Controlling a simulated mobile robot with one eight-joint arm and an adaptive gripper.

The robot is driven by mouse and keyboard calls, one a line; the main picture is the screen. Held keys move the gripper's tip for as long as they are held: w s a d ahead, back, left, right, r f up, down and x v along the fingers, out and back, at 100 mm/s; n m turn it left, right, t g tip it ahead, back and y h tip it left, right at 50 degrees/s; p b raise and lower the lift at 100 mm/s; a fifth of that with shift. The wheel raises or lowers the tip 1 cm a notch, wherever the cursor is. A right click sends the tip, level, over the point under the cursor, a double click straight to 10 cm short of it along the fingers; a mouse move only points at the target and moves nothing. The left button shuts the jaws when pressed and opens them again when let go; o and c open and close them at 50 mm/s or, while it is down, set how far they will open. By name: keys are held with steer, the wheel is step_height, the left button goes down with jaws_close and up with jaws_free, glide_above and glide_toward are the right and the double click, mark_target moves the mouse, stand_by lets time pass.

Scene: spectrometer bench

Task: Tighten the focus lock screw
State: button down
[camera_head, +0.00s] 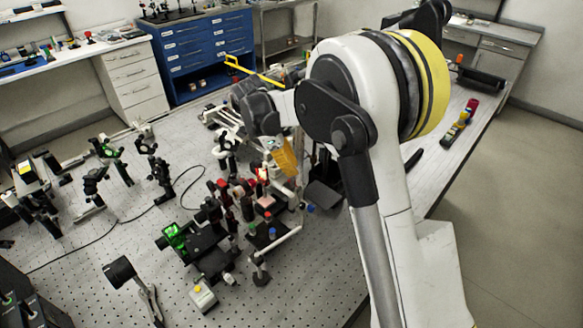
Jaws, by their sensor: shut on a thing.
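My gripper (286,157) is small in the head view, at the end of my arm over the cluster of optics in the middle of the bench. An orange-yellow piece shows there, and I cannot tell whether it is part of my gripper or a held thing. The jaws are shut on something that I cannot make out. The focus lock screw cannot be picked out among the small parts. A long yellow bar (254,72) sticks out to the left behind my wrist.
Mounted optics crowd the perforated bench (100,262), with a green-lit device (175,237) left of my gripper. A black cable (150,210) crosses the bench. A blue drawer cabinet (200,55) stands behind. Coloured cylinders (459,122) lie near the right edge.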

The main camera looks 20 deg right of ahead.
steer(key=c, duration=1.4)
jaws_free()
steer(key=shift+d, duration=0.15)
steer(key=v, duration=1.2)
